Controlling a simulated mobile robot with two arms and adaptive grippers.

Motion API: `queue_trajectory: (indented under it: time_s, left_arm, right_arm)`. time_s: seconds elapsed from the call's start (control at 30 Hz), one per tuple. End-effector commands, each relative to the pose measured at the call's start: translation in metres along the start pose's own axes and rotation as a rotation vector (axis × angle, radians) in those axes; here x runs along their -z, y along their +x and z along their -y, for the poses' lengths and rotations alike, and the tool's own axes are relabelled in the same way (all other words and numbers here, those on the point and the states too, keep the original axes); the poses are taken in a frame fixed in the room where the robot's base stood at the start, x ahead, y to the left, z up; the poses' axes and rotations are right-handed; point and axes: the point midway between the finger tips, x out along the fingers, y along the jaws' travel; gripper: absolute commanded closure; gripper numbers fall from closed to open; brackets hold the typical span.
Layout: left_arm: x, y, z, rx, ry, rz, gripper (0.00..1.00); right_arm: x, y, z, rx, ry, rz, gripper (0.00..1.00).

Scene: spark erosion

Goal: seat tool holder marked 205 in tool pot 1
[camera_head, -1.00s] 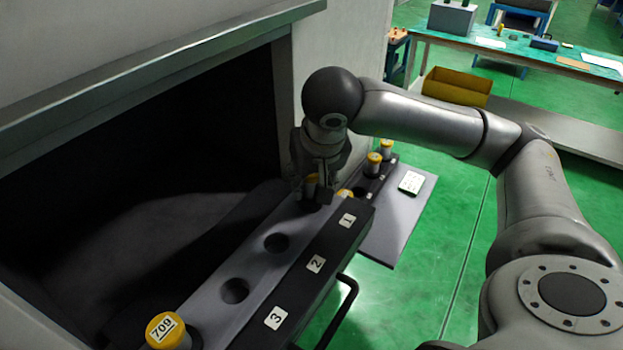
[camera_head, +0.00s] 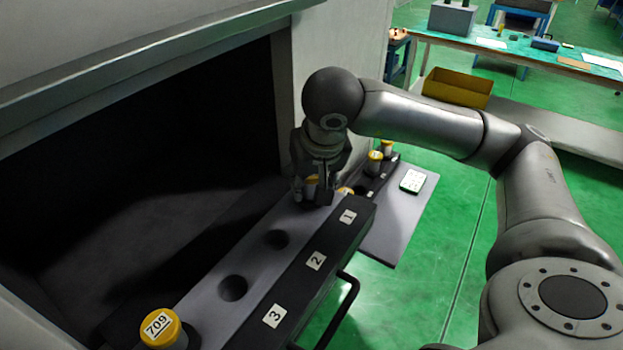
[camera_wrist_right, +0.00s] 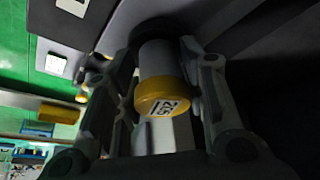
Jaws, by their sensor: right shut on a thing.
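The held tool holder (camera_wrist_right: 163,95) has a yellow cap and pale grey body; its label is too small to read surely. My right gripper (camera_head: 318,190) is shut on it at the pot beside label 1 (camera_head: 347,216), at the far end of the grey rack (camera_head: 205,305). In the right wrist view the fingers (camera_wrist_right: 160,62) flank the body, whose far end points into a dark round area at the rack surface. How deep it sits is hidden. Pots 2 (camera_head: 276,240) and 3 (camera_head: 233,288) are empty. My left gripper is not in view.
A yellow-capped holder marked 709 (camera_head: 162,328) stands at the rack's near end. More yellow-capped holders (camera_head: 375,160) stand in a dark rack beyond. A dark handle (camera_head: 345,305) juts out right of the rack. The machine's frame (camera_head: 285,110) stands close to the gripper's left.

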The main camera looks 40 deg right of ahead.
Motion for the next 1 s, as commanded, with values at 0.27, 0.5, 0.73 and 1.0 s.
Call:
queue_trajectory:
  time_s: [0.27,0.5,0.73,1.0]
  left_arm:
    - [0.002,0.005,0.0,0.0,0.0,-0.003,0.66]
    - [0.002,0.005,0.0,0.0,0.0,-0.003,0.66]
    - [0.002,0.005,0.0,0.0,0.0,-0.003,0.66]
    - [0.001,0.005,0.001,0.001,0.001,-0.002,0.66]
  right_arm:
    - [-0.001,0.003,0.0,0.001,0.001,-0.003,0.99]
    - [-0.001,0.003,0.0,0.001,0.001,-0.002,0.4]
    - [-0.001,0.003,0.0,0.0,0.0,-0.001,0.36]
    - [-0.001,-0.01,0.001,0.001,0.0,-0.002,0.36]
